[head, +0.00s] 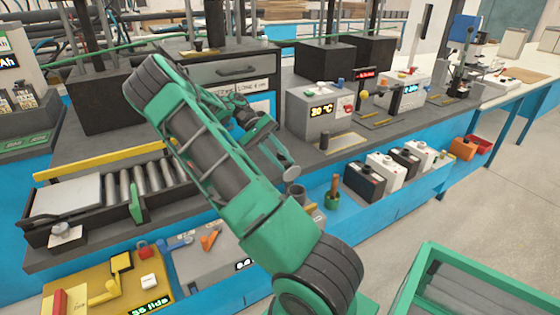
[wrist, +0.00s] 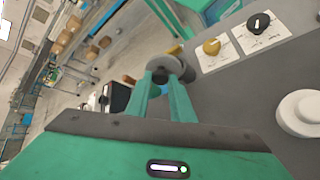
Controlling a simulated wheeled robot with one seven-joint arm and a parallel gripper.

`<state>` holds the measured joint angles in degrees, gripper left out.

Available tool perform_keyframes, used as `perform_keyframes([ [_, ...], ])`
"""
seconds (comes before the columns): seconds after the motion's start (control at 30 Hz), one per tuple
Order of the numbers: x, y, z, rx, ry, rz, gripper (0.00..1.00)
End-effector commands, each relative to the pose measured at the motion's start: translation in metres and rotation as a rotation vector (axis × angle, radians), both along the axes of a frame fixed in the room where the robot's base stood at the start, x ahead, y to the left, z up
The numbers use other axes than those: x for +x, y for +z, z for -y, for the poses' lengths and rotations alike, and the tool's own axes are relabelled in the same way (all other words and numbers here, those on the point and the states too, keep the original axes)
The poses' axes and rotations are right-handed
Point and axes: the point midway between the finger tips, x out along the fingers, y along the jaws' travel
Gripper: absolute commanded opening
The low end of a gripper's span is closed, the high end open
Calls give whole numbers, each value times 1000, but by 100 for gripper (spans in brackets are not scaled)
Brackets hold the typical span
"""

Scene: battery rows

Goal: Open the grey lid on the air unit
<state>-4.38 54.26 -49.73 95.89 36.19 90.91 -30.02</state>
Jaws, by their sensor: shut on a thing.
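My gripper (wrist: 167,80) has its two green fingers closed around a small grey round piece (wrist: 178,65), which looks like the grey lid. In the head view the round grey piece (head: 291,173) shows at my fingertips, just above a short grey cylinder (head: 296,190). Whether the two touch, or whether a hinge joins them, I cannot tell. In the wrist view a grey panel (wrist: 235,92), apparently the air unit, lies to the right of the fingers. It carries a gold knob (wrist: 212,46), a black knob (wrist: 258,22) and a white round knob (wrist: 302,112). My arm hides much of this area in the head view.
A green pot (head: 331,198) with a brown handle stands close to the right of the cylinder. Several black and white battery blocks (head: 385,170) line the blue ledge further right. A roller conveyor (head: 150,180) is at left. A grey temperature box (head: 318,108) stands behind.

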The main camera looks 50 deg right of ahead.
Motion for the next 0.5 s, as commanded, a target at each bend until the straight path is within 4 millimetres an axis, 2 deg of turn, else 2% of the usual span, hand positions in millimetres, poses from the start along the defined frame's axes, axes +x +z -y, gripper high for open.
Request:
perform_keyframes([
  [0.17, -2, -2, -2, 5, -2, -6, 0],
  [0.2, -2, -2, -2, 5, -2, -6, 31],
  [0.23, -2, -2, -2, 5, -1, -5, 38],
  [0.5, -1, -1, -1, 2, -1, -3, 40],
])
